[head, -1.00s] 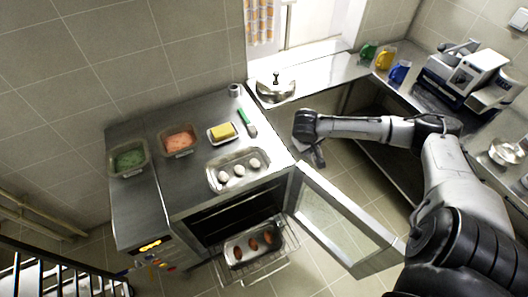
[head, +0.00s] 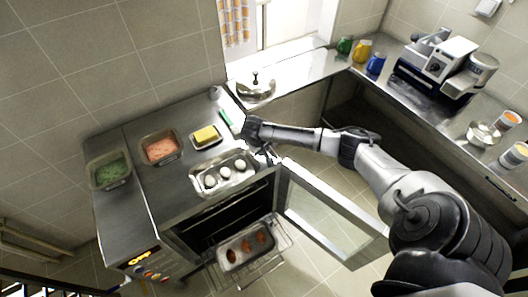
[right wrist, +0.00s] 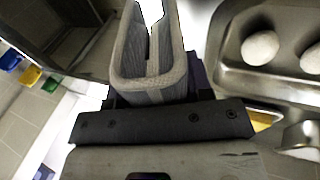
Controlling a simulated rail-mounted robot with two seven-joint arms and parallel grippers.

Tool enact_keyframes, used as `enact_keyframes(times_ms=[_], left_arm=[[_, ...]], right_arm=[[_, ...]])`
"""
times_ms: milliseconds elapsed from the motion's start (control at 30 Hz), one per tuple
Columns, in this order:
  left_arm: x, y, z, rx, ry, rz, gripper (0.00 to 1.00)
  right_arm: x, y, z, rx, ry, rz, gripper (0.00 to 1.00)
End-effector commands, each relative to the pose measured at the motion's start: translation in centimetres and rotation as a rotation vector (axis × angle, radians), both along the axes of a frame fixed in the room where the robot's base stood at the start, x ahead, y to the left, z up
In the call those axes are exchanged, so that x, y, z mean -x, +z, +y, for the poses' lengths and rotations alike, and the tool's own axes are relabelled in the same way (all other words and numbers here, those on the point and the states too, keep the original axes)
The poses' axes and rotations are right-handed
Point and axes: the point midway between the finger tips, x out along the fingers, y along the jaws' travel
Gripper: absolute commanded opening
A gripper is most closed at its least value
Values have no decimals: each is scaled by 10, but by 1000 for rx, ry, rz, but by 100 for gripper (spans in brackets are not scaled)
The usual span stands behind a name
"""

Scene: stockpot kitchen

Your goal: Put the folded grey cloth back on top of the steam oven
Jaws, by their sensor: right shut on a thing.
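The steam oven (head: 150,205) stands at left centre in the head view, with a steel top and its glass door (head: 325,212) swung open. My right gripper (head: 269,153) is at the right edge of the oven top, beside the egg tray. In the right wrist view the folded grey cloth (right wrist: 150,82) stands up from my right gripper (right wrist: 155,95), which is shut on it. The cloth's fold faces the camera. In the head view the cloth is too small and covered to make out clearly. My left gripper is not in view.
On the oven top are a tray of white eggs (head: 207,191), a butter dish (head: 193,144), a pink-filled pan (head: 147,159) and a green-filled pan (head: 93,181). A rack with a food tray (head: 225,264) sticks out below. The front strip of the top is bare.

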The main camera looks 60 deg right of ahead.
Motion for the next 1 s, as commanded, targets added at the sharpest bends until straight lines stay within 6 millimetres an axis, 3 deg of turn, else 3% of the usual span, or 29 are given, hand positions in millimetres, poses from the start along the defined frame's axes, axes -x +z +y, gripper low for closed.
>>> enact_keyframes(times_ms=[200, 600, 633, 733, 1000], left_arm=[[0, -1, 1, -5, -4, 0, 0], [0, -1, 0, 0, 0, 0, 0], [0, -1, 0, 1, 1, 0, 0], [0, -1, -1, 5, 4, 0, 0], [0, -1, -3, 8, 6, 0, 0]], right_arm=[[0, -27, 0, -1, -1, 2, 16], [1, -32, 0, 0, 0, 0, 16], [1, -32, 0, 0, 0, 0, 48], [1, -32, 0, 0, 0, 0, 57], [1, -30, 0, 0, 0, 0, 57]])
